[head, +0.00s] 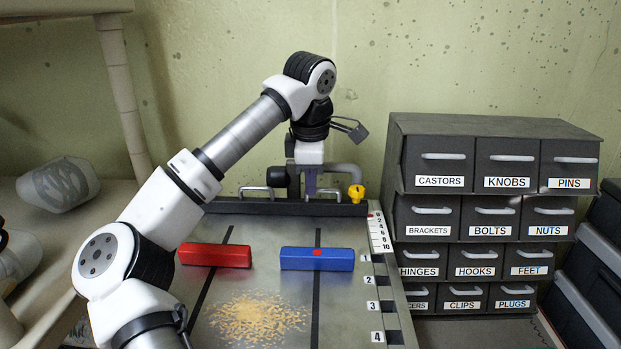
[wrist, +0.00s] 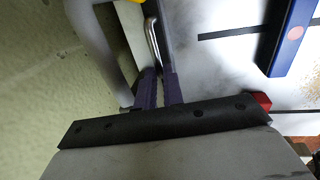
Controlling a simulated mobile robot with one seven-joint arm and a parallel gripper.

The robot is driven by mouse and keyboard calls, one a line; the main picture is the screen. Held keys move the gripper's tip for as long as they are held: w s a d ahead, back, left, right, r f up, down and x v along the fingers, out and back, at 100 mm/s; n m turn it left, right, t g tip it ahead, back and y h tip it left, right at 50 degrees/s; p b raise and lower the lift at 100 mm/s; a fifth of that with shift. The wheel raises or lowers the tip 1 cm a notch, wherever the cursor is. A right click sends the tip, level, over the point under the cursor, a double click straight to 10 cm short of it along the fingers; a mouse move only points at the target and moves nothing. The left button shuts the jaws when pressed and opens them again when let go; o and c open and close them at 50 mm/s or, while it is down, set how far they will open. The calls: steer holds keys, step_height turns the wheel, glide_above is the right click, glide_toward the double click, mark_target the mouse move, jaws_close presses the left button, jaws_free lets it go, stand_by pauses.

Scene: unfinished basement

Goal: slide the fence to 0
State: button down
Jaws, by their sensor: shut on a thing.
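The fence (head: 230,207) is a dark bar across the back of the grey table, with two metal handles, the left one (head: 257,191) and the right one (head: 326,192). It lies near the top of a white scale (head: 379,233) on the right edge, beside the small numbers and a red mark. My gripper (head: 310,190) is down at the left part of the right handle. In the wrist view its purple fingers (wrist: 160,90) are shut on that handle (wrist: 152,38); the exact grip is partly hidden. A yellow knob (head: 356,193) stands near the fence's right end.
A red block (head: 215,255) and a blue block (head: 317,259) lie on the table (head: 345,310) in front of the fence. Sawdust (head: 257,318) covers the front middle. Labelled drawers (head: 490,125) stand at the right. The wall is close behind.

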steer(key=shift+w+r, duration=0.15)
steer(key=shift+w, duration=0.6)
steer(key=c, duration=1.5)
jaws_free()
steer(key=shift+w, duration=0.1)
